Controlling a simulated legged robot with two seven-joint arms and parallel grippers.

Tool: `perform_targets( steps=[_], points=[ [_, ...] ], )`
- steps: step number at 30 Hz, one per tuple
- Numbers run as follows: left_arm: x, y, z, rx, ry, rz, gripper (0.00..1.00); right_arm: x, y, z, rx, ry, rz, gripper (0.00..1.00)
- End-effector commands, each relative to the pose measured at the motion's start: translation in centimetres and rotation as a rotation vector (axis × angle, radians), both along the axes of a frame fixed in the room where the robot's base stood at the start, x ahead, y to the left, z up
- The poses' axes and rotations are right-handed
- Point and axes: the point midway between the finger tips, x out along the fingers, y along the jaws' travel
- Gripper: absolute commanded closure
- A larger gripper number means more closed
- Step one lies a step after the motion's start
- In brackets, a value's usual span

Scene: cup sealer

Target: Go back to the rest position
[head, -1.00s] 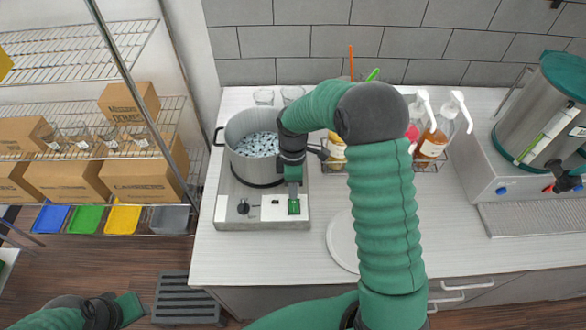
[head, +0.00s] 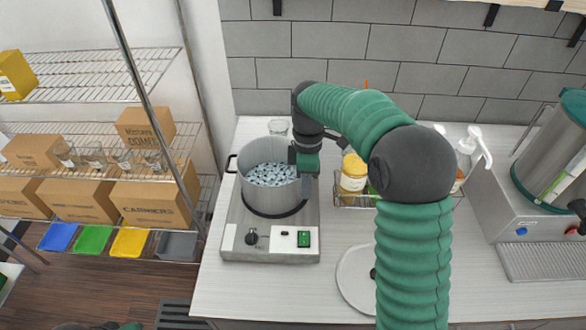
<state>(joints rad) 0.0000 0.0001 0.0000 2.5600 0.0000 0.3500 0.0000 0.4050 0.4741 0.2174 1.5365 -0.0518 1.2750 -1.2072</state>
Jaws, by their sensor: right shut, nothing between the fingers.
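My right gripper (head: 307,183) points down beside the right rim of the steel pot (head: 289,205). It is shut and empty, above the back part of the cooker (head: 270,245). The green switch (head: 304,239) on the cooker's front right is in clear view, apart from the gripper. My right arm comes up from the lower right and bends over the counter. Only a sliver of my left arm shows at the bottom left edge, and its fingers cannot be made out.
The pot holds many pale pieces. A yellow-labelled bottle (head: 354,173) and pump bottles (head: 468,152) stand in a rack behind my right arm. A round white plate (head: 352,278) lies on the counter (head: 230,293). A steel dispenser (head: 545,160) is at right, wire shelves with boxes (head: 150,200) at left.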

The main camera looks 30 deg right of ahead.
Motion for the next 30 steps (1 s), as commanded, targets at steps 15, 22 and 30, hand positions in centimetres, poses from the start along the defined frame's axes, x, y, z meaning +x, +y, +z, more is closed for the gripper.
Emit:
perform_targets(
  steps=[15, 22, 30],
  points=[
    [0.0, 0.0, -5.5, 0.0, 0.0, 0.0, 0.64, -5.5, 6.0, -10.3, -0.093, -0.143, -0.487, 1.0],
    [0.0, 0.0, -8.5, 0.0, 0.0, 0.0, 0.64, -11.3, 8.9, -16.4, -0.048, -0.254, -0.888, 1.0],
    [0.0, 0.0, -8.9, 0.0, 0.0, 0.0, 0.64, -13.4, 9.6, -17.8, -0.012, -0.284, -1.036, 1.0]
  ],
)
